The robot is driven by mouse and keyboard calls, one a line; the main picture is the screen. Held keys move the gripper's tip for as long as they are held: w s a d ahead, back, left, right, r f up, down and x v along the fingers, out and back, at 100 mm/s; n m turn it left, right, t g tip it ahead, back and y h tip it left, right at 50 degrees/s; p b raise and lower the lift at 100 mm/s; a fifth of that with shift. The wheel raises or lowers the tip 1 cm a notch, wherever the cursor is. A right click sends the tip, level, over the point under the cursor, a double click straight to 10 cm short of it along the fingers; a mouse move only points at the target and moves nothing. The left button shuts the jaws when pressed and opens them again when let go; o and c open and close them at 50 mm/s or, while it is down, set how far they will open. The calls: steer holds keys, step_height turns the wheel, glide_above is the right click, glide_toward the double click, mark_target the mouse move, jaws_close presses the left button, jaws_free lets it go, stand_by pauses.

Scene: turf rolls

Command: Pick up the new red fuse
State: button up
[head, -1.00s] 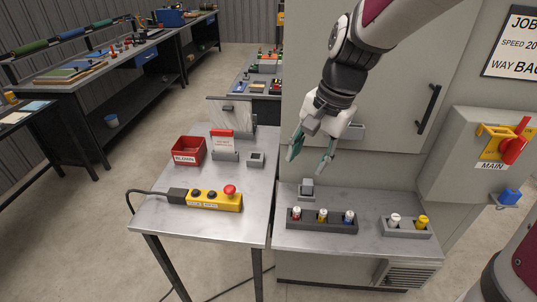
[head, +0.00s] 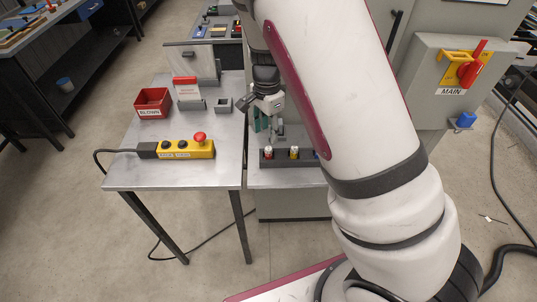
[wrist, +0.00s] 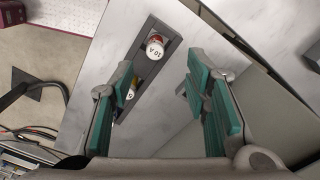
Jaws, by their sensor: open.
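The red fuse (head: 268,152) stands upright in the left slot of a dark rack (head: 281,161) on the grey bench. In the wrist view its white cap (wrist: 156,46) reads "10 A", with red showing at its edge. My gripper (head: 268,124) is open and empty, pointing down just behind the rack in the head view. In the wrist view the fuse lies ahead of and between the green-padded fingers (wrist: 160,78), not touching them. A yellow fuse (head: 294,152) stands beside it. My arm hides most of the rack's right end, with a bit of blue showing.
The left table holds a red "BLOWN" bin (head: 153,103), a yellow button box (head: 186,149) with a red knob, a small grey socket (head: 222,104) and a red-and-white sign (head: 185,88). A main switch box (head: 447,85) is on the right. My arm blocks the right bench.

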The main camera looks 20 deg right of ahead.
mark_target(269, 149)
step_height(269, 149, down, 3)
steer(key=shift+r, duration=0.15)
steer(key=f, duration=0.1)
steer(key=f+p, duration=0.1)
steer(key=f, duration=0.2)
steer(key=shift+s+f, duration=0.25)
steer(key=shift+s, duration=0.1)
steer(key=shift+f, duration=0.35)
jaws_close()
